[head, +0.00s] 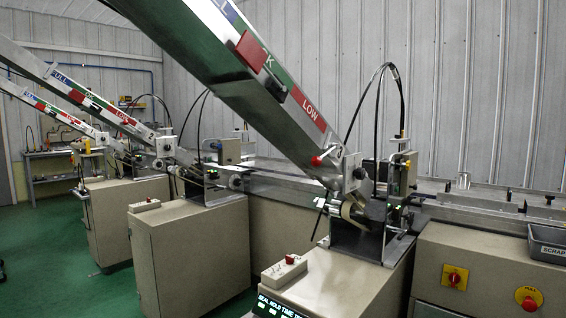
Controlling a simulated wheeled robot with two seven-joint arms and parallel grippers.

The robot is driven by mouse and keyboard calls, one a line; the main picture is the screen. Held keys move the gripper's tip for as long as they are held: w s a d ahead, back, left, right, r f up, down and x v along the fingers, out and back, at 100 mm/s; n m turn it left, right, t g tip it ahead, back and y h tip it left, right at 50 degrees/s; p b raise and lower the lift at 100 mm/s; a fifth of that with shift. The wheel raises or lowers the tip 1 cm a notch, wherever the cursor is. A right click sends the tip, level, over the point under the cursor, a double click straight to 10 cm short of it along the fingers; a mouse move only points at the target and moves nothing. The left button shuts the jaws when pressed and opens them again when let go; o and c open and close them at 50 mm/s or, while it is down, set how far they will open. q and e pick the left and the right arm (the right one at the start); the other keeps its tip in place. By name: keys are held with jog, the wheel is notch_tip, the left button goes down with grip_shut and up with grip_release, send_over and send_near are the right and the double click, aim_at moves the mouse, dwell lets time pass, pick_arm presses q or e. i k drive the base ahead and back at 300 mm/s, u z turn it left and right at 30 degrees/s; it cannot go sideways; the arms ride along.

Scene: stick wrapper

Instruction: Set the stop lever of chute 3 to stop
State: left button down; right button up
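Three sloping metal chutes come down from the upper left. The nearest chute (283,128) is large, with green and red level bands and the word LOW. A red ball knob (317,160) sits near its lower end, beside the metal feed unit (352,174). The middle chute (92,99) and the far chute (62,116) stand farther left and look smaller. Neither of my grippers is in view.
A beige cabinet (190,255) stands under the middle chute. A button box (284,271) and lit display (278,306) are at front centre. A red-on-yellow switch (455,278), red button (529,298) and grey scrap tray (548,243) are at right. Green floor (45,260) is open at left.

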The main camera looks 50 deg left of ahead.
aim_at(316, 161)
jog(key=u, duration=0.45)
jog(key=k, duration=1)
jog(key=z, duration=0.2)
jog(key=i, duration=0.8)
jog(key=u, duration=0.4)
jog(key=i, duration=0.85)
jog(key=u, duration=0.85)
